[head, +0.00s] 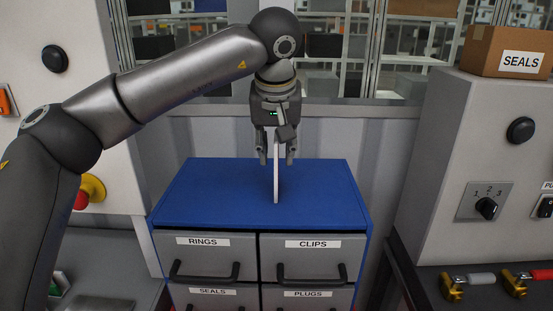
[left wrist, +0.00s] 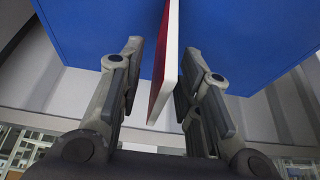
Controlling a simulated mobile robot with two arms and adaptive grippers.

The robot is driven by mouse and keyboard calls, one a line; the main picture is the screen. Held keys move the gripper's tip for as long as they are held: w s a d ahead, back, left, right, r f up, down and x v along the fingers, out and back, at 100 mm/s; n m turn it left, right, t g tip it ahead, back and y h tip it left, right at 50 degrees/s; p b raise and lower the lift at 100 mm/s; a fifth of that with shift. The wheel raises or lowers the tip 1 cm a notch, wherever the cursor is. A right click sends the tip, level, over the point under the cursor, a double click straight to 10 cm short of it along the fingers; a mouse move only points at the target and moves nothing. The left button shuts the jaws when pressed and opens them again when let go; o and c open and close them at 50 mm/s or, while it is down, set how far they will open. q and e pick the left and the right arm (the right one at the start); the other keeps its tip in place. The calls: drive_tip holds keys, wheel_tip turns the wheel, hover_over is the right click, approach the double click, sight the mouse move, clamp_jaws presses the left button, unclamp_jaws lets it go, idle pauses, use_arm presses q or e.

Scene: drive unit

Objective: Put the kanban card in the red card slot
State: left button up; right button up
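The kanban card (head: 276,186) is a thin upright plate with a pale edge, over the blue cabinet top; I cannot tell whether it stands on it. In the left wrist view the card (left wrist: 166,62) shows a red face and a white edge. My left gripper (head: 276,160) points down over the cabinet, its fingers on either side of the card. In the left wrist view the fingers (left wrist: 160,85) are apart, with a gap between the left finger and the card; the right finger is close to it. I see no red card slot. My right gripper is out of view.
The blue cabinet (head: 210,195) has drawers labelled RINGS, CLIPS, SEALS and PLUGS. At right stand a grey panel (head: 450,150) with a rotary switch and a SEALS box (head: 500,50). A red and yellow button (head: 88,192) is at left. The cabinet top is otherwise clear.

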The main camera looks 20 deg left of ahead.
use_arm(q)
drive_tip(key=shift+w+a+f, duration=0.1)
drive_tip(key=shift+w+f, duration=0.15)
drive_tip(key=shift+f, duration=0.3)
clamp_jaws()
drive_tip(key=shift+r, duration=0.2)
